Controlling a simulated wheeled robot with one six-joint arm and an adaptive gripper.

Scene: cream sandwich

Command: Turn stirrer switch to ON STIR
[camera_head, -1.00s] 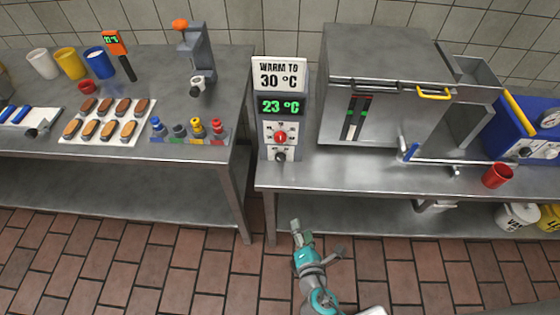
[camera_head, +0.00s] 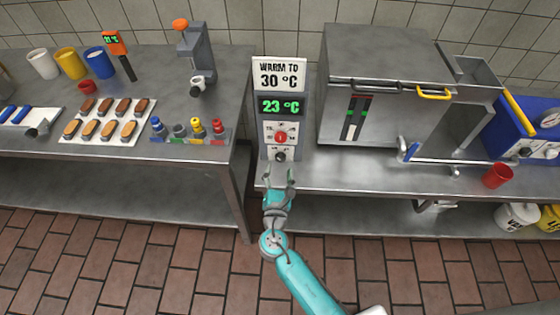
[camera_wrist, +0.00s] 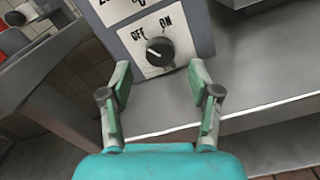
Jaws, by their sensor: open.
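The stirrer switch is a round black knob (camera_wrist: 160,51) on the white lower plate of the grey control panel (camera_head: 280,110). In the wrist view the words OFF and ON are printed above it, and a light pointer mark on the knob is toward its left, on the OFF side. The knob also shows low on the panel in the head view (camera_head: 280,156). My gripper (camera_wrist: 162,80) is open and empty, its fingers pointing at the knob from just below and in front, apart from it. Further lettering below the knob is too small to read.
A red dial (camera_head: 280,137) sits just above the knob, under a green 23 °C display and a WARM TO 30 °C sign. A steel box machine (camera_head: 390,80) stands to the right. The bench front edge (camera_head: 340,192) runs close to my gripper.

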